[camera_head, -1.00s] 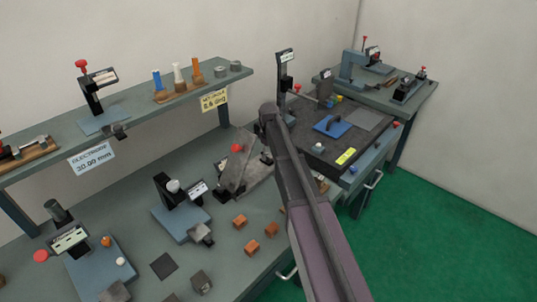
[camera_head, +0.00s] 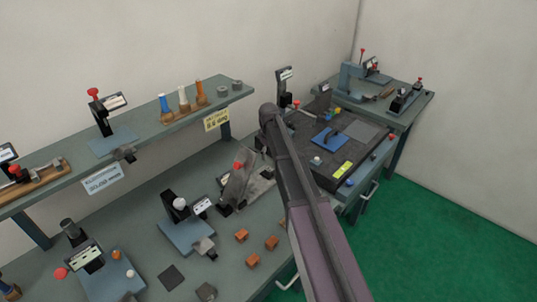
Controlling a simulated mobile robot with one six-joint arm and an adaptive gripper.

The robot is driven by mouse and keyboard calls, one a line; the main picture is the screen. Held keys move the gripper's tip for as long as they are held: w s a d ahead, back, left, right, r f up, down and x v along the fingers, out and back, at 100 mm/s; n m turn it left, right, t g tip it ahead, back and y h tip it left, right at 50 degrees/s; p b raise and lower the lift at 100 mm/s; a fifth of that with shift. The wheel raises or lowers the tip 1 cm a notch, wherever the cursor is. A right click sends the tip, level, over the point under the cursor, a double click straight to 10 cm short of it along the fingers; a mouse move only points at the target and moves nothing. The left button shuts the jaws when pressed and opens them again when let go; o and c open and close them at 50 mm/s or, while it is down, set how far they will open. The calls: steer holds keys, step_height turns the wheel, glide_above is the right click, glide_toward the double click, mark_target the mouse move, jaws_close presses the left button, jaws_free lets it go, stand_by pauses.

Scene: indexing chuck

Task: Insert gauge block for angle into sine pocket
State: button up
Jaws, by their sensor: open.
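Three small orange-brown blocks, which may be the gauge blocks, lie on the lower bench: a left one (camera_head: 241,235), a right one (camera_head: 271,242) and a front one (camera_head: 253,260). Behind them stands a tilted grey plate fixture (camera_head: 238,188) with a red knob, which looks like the sine device. Its pocket cannot be made out. My arm crosses the middle of the view, with its upper joint just right of this fixture. My gripper cannot be made out; the arm hides that area.
A shelf (camera_head: 140,139) with several fixtures runs above the bench (camera_head: 150,205). A blue-based gauge stand (camera_head: 188,236) is left of the blocks. A dark surface plate (camera_head: 360,155) lies right of my arm. Green floor is open at the right.

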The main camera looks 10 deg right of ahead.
steer(key=shift+r+p, duration=1.6)
steer(key=shift+r, duration=0.3)
steer(key=s+m, duration=0.7)
steer(key=s, duration=2.2)
steer(key=shift+a, duration=0.1)
step_height(320, 180, down, 2)
steer(key=shift+f+b, duration=0.1)
steer(key=shift+b, duration=1.05)
